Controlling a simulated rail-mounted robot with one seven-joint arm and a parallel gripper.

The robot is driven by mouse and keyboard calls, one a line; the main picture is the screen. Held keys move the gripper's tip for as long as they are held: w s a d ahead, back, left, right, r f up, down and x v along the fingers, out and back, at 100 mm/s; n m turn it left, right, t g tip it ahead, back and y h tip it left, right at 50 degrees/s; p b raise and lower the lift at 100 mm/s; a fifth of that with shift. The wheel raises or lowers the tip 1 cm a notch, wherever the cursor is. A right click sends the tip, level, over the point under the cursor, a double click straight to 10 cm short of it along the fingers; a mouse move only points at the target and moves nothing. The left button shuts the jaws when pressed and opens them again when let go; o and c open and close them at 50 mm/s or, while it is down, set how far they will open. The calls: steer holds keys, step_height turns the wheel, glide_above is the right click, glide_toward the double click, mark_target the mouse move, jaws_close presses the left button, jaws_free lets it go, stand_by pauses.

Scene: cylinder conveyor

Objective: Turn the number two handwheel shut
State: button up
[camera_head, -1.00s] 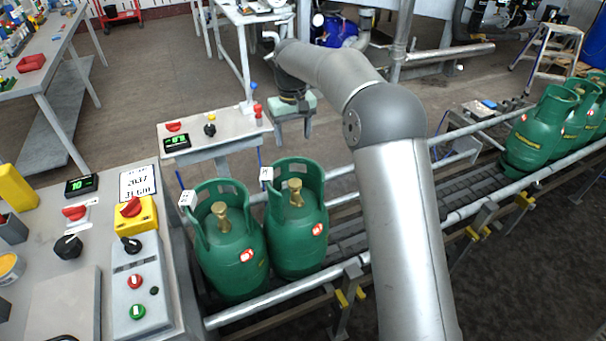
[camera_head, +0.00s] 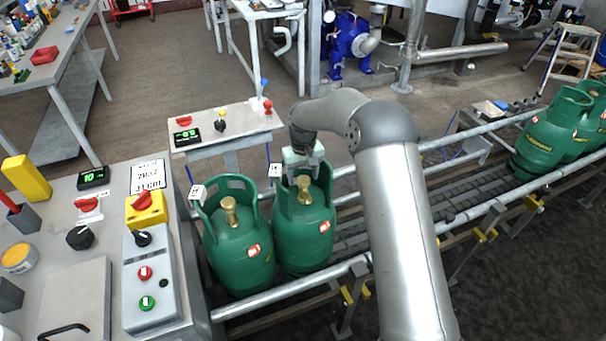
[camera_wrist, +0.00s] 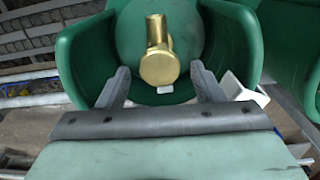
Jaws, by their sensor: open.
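Two green gas cylinders stand upright side by side at the near end of the conveyor: a left cylinder (camera_head: 240,258) and a right cylinder (camera_head: 303,240). Each has a brass valve with a handwheel inside its collar: the left handwheel (camera_head: 229,203) and the right handwheel (camera_head: 304,183). White tags hang on the collars, the left tag (camera_head: 197,192) and the right tag (camera_head: 274,170); I cannot read their numbers. My gripper (camera_head: 305,165) is above the right cylinder. In the wrist view, its open fingers (camera_wrist: 160,70) lie either side of a brass handwheel (camera_wrist: 159,68), apparently without touching it.
The cylinder's collar (camera_wrist: 235,40) curves close around my fingers. A control desk (camera_head: 100,220) stands at the left, and a small side table (camera_head: 240,118) with a display stands behind the cylinders. More green cylinders (camera_head: 545,135) stand farther along the conveyor rails (camera_head: 470,212).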

steer(key=c, duration=1)
steer(key=shift+o, duration=0.2)
steer(key=shift+f+m, duration=0.1)
steer(key=shift+m, duration=0.2)
steer(key=shift+m+b, duration=0.7)
steer(key=shift+m, duration=0.5)
steer(key=m+b, duration=0.1)
steer(key=m, duration=0.3)
steer(key=shift+d+m, duration=0.1)
steer(key=shift+m, duration=0.2)
steer(key=m, duration=0.3)
steer(key=shift+d+m, duration=0.15)
steer(key=shift+m, duration=1.85)
